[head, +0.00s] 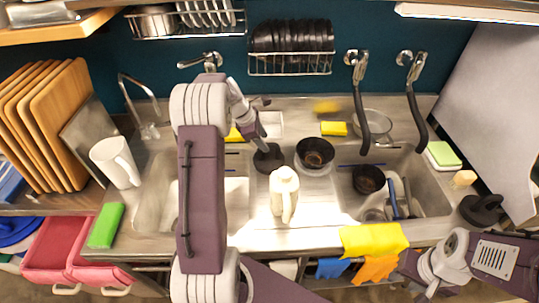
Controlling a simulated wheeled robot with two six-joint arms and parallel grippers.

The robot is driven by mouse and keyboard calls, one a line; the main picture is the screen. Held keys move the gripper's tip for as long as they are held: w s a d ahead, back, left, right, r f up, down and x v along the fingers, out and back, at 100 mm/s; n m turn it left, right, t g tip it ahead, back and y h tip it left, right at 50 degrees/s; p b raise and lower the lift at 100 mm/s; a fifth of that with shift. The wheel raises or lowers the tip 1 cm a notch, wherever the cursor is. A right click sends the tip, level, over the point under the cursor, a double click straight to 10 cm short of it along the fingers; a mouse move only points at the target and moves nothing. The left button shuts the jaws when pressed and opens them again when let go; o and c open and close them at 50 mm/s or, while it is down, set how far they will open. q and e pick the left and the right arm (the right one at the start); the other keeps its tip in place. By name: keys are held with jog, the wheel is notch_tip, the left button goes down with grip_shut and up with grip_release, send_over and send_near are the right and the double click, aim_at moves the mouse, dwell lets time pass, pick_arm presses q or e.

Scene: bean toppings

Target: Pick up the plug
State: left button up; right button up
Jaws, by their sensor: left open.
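A dark round piece that looks like the plug (269,160) lies flat on the steel counter strip between the two sinks, left of a black bowl (315,151). My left gripper (262,143) points down just above it, with its tips close to its upper edge. It is open, and nothing shows held in it. I cannot tell whether the tips touch the piece. My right gripper (411,264) is low at the right, in front of the counter, away from the plug; its fingers are too unclear to read.
A cream jug (284,193) stands just in front of the plug. Yellow sponges (334,128) lie behind the bowl. The right sink holds a dark bowl (368,178) and utensils. A white pitcher (115,163) stands left. Yellow and orange cloths (374,240) hang over the front edge.

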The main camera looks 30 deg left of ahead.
pick_arm(q)
jog(key=x, duration=0.4)
jog(key=shift+w+d+f+p, duration=0.1)
jog(key=shift+d+f+p, duration=0.1)
jog(key=shift+p, duration=0.15)
jog(key=shift+w+a+f, duration=0.1)
grip_shut()
jog(key=shift+r, duration=0.6)
notch_tip(320, 180, up, 3)
jog(key=shift+r, duration=0.1)
jog(key=w+d+r+b, duration=0.1)
jog(key=d+r, duration=0.6)
jog(key=d, duration=0.4)
jog(key=shift+d, duration=0.3)
